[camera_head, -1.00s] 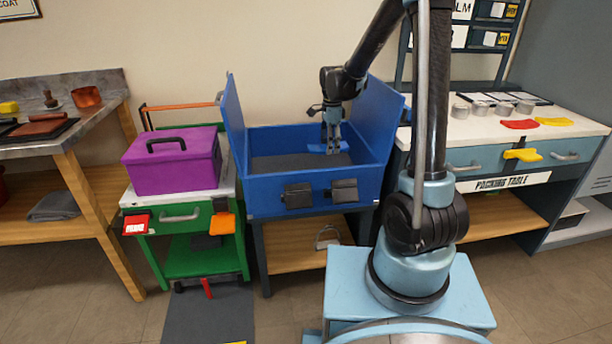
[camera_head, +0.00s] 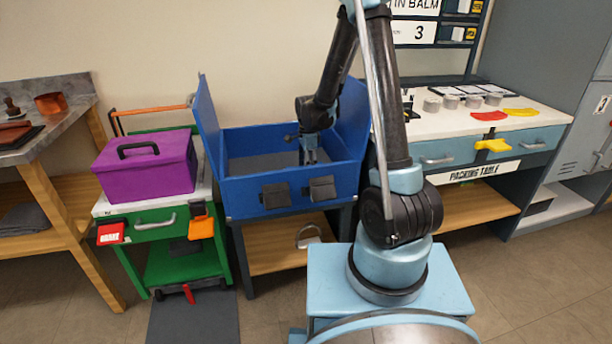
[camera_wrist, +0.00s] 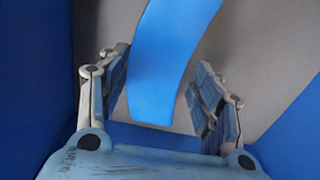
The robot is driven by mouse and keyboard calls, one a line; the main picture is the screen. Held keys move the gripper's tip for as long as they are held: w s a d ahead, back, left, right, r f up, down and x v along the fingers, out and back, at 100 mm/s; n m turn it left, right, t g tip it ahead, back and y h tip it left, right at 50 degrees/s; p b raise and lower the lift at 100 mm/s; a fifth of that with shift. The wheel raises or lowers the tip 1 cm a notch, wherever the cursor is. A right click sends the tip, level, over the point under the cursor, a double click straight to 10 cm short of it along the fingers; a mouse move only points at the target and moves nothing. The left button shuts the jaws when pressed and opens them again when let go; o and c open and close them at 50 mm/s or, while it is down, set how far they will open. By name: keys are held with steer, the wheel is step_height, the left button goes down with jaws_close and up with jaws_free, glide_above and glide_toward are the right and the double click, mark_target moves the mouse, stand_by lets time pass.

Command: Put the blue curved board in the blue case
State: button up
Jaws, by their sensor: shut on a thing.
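The blue case (camera_head: 240,197) stands with its lid flaps raised on a small table, and its dark grey floor (camera_head: 255,163) shows. My gripper (camera_head: 309,155) points down into the right part of the case. In the head view I cannot make out the board at my gripper.
A purple toolbox (camera_head: 148,168) sits on a green cart (camera_head: 185,262) left of the case. The packing table (camera_head: 470,122) with tins and coloured pieces stands to the right. The case's right flap (camera_head: 352,118) rises close beside my arm.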

steer(key=shift+f, duration=2.1)
steer(key=o, duration=1.1)
